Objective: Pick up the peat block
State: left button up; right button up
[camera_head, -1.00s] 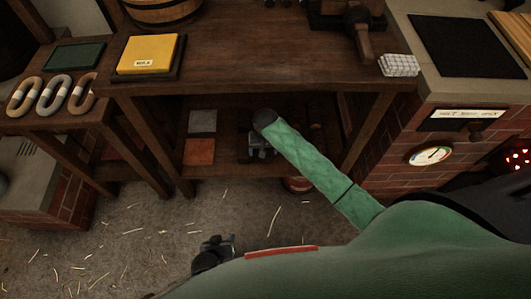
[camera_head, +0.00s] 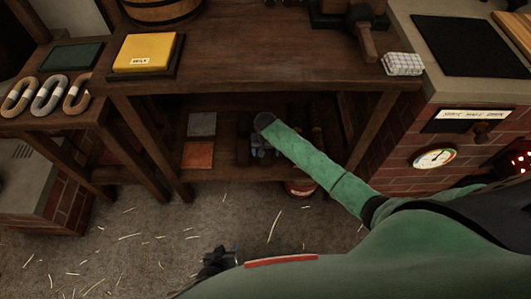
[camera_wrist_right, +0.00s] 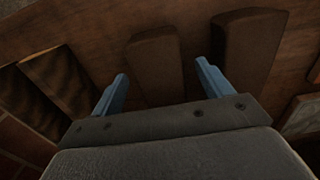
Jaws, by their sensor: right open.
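In the right wrist view, a dark brown block (camera_wrist_right: 155,62), which looks like peat, lies on the wooden shelf. It shows between and just beyond the two blue fingers of my right gripper (camera_wrist_right: 162,74), which is open and empty. A second, similar brown block (camera_wrist_right: 248,48) lies to the right, beyond the right finger. In the head view, my right gripper (camera_head: 260,151) is over the lower shelf under the bench, and my arm hides much of what lies there. My left gripper (camera_head: 218,262) is low over the floor, dark and small; its jaws are unclear.
The bench top (camera_head: 265,55) is above the lower shelf, with bench legs either side. Grey (camera_head: 202,124) and reddish (camera_head: 198,155) squares lie on the shelf, left of my right gripper. A brick stove with a gauge (camera_head: 434,158) stands at right. Dark ridged pieces (camera_wrist_right: 60,80) show in the wrist view.

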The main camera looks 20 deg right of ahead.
jog(key=shift+f, duration=0.4)
jog(key=c, duration=1.1)
